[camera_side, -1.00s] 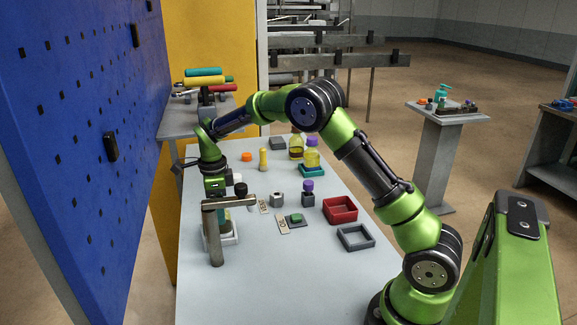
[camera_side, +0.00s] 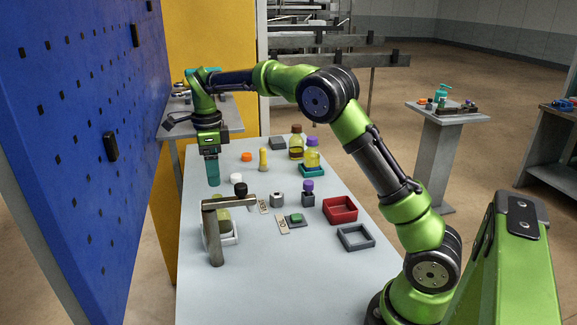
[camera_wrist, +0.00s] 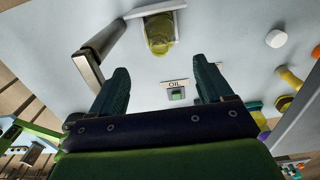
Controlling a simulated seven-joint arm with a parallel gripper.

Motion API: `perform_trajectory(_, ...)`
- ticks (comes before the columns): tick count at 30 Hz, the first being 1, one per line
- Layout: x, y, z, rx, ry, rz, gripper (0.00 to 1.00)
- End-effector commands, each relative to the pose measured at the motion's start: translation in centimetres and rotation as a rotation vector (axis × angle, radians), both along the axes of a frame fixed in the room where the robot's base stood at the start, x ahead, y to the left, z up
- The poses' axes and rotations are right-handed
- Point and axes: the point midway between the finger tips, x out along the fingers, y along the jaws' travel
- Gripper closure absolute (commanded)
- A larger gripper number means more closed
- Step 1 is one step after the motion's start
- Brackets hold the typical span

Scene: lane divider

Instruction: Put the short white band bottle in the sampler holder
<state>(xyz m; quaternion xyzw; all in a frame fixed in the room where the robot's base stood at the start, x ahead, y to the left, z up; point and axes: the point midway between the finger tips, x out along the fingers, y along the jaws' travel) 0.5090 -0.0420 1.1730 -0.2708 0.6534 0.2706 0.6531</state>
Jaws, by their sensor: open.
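My gripper (camera_side: 213,182) is open and empty, raised above the table at its left side, fingers pointing down. In the wrist view its two fingers (camera_wrist: 163,75) stand wide apart with nothing between them. A yellow-green bottle (camera_side: 223,220) stands in a white-rimmed holder (camera_side: 236,238) at the table's left, below my gripper and partly behind a grey metal post. The wrist view also shows the bottle (camera_wrist: 160,38) and the holder's white edge (camera_wrist: 172,8). I cannot make out a white band on it, nor its cap.
The grey metal post with a crossbar (camera_side: 213,240) stands close in front of the holder. A brown-capped bottle (camera_side: 296,150) and a purple-capped bottle (camera_side: 312,158) are farther back. A red tray (camera_side: 340,212) lies right. The blue pegboard (camera_side: 70,130) rises left.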

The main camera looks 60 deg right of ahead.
Motion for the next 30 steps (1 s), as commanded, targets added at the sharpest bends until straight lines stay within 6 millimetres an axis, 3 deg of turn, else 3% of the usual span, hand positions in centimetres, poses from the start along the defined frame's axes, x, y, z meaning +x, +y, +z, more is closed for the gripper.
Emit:
perform_trajectory(4, -0.4, 0.1, 1.4, 0.006, -0.013, 0.031, 0.21)
perform_trajectory(8, -2.5, 0.6, 3.8, 0.028, -0.072, 0.202, 0.21)
perform_trajectory(12, -7.1, 1.9, 7.1, 0.035, -0.196, 0.543, 0.21)
perform_trajectory(17, -13.4, 3.8, 9.2, -0.031, -0.353, 0.972, 0.21)
perform_trajectory(24, -22.4, 6.5, 8.2, -0.268, -0.530, 1.558, 0.21)
perform_trajectory(30, -26.5, 7.4, 6.0, -0.459, -0.575, 1.845, 0.21)
